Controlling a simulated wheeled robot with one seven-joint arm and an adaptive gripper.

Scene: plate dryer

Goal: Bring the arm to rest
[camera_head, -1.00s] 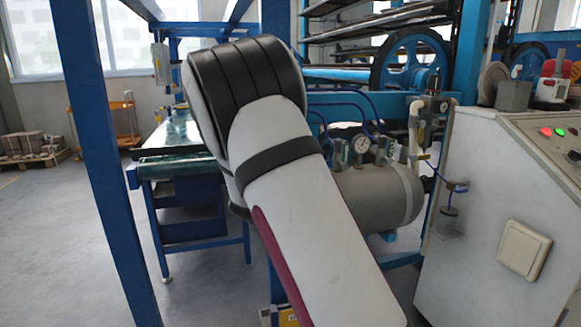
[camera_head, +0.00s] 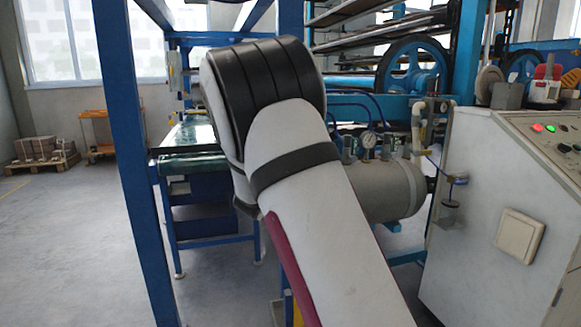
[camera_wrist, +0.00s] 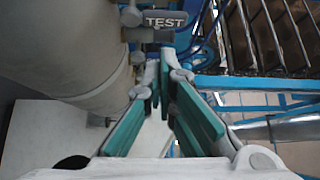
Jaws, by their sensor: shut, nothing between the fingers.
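My arm (camera_head: 300,185) rises from the bottom of the head view and bends at a black-ribbed joint near the middle. My gripper is out of sight in the head view, hidden or beyond the frame. In the wrist view my gripper (camera_wrist: 160,78) shows two grey fingers with teal pads that converge at the tips. It is shut and holds nothing. A small dark part marked TEST (camera_wrist: 166,19) appears just beyond the fingertips; I cannot tell the gap between them.
A blue post (camera_head: 135,170) stands left of my arm, with a blue-framed table (camera_head: 205,242) behind. A grey tank (camera_head: 395,190) with a gauge and a control cabinet (camera_head: 480,220) stand right. A large grey rounded body (camera_wrist: 65,45) is close in the wrist view.

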